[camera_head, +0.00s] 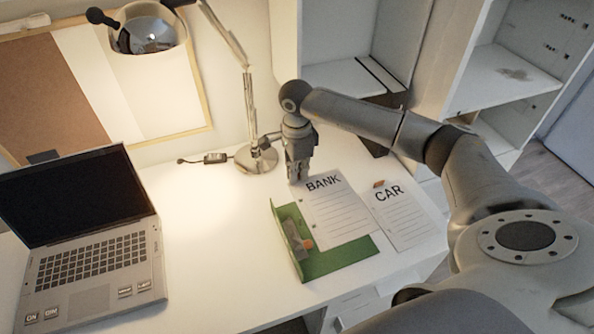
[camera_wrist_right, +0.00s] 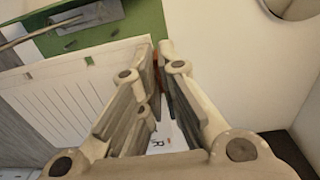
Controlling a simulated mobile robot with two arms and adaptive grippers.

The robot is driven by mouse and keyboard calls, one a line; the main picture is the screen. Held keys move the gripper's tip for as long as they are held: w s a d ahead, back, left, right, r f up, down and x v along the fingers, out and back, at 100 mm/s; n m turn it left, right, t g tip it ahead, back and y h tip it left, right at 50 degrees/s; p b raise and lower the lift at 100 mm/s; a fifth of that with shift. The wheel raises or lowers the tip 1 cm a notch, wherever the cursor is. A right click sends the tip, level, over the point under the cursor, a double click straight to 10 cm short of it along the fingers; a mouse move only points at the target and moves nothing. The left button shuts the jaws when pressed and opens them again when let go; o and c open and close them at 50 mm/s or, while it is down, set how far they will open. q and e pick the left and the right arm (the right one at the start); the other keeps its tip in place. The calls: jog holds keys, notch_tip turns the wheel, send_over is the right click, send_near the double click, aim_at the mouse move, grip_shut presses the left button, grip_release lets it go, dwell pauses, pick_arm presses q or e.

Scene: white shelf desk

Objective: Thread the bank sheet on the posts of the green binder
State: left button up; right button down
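The white bank sheet (camera_head: 342,216) lies tilted over the right part of the open green binder (camera_head: 340,262), its printed title at the far end. The binder's grey post mechanism (camera_head: 297,238) with an orange part shows left of the sheet. My right gripper (camera_head: 297,178) points down at the sheet's far left corner. In the right wrist view, my right gripper (camera_wrist_right: 158,52) has its fingertips almost together on an orange tab at the edge of the bank sheet (camera_wrist_right: 70,100). The green binder (camera_wrist_right: 100,30) is above it there. The fingers hide the title. My left gripper is out of view.
A second sheet marked CAR (camera_head: 405,215) with an orange tab lies right of the bank sheet. A laptop (camera_head: 90,235) stands at the left and a desk lamp (camera_head: 257,157) behind. The white desk (camera_head: 215,240) is clear between laptop and binder.

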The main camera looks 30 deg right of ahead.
jog(key=shift+f+b, duration=0.55)
jog(key=shift+b, duration=0.05)
jog(key=shift+f+b, duration=2.1)
jog(key=shift+f, duration=0.45)
jog(key=shift+f+b, duration=0.4)
jog(key=shift+b, duration=0.05)
jog(key=shift+f+b, duration=1.05)
jog(key=shift+f, duration=0.25)
dwell(1.4)
jog(key=c, duration=1.6)
grip_release()
jog(key=shift+o, duration=0.2)
notch_tip(320, 180, up, 12)
jog(key=shift+r, duration=0.1)
